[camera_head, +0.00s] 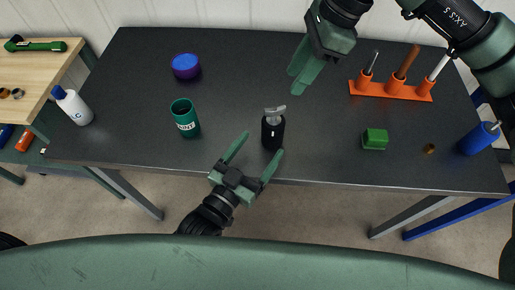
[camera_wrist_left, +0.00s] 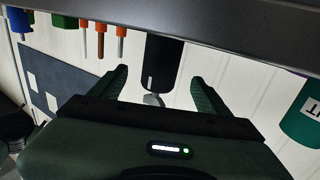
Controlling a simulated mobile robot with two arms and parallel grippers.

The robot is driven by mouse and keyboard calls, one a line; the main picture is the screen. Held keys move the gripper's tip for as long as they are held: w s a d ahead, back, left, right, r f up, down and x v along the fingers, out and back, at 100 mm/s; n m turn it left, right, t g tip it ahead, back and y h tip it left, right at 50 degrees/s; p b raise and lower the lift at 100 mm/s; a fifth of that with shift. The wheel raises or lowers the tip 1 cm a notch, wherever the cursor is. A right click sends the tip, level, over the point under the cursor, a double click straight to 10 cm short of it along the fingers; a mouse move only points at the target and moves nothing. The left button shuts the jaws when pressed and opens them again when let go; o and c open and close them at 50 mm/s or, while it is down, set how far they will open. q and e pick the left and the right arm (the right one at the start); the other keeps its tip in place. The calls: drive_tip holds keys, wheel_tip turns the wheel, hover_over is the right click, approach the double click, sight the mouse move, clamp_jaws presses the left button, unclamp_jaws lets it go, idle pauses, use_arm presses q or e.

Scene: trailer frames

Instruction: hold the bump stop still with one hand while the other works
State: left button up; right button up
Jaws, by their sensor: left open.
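No thing in view is clearly a bump stop, and I cannot tell which one it is. A black pump bottle (camera_head: 272,132) with a grey nozzle stands upright near the table's front edge. My left gripper (camera_head: 261,143) is open and empty, in front of this bottle, with its fingers pointing toward it. In the left wrist view the bottle (camera_wrist_left: 163,62) appears upside down, between the spread fingers (camera_wrist_left: 158,77). My right gripper (camera_head: 298,80) hangs over the back middle of the table, apart from everything. Its fingers look close together; I cannot tell its opening.
The dark table (camera_head: 230,85) carries a green cup (camera_head: 185,122), a purple-blue round thing (camera_head: 186,66), a white bottle (camera_head: 75,108), a green block (camera_head: 375,139), a blue bottle (camera_head: 477,139) and an orange tool rack (camera_head: 392,91).

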sight(273, 127)
use_arm(q)
drive_tip(key=x, duration=0.7)
drive_tip(key=shift+w+d, duration=0.15)
drive_tip(key=shift+w, duration=0.15)
drive_tip(key=c, duration=1.6)
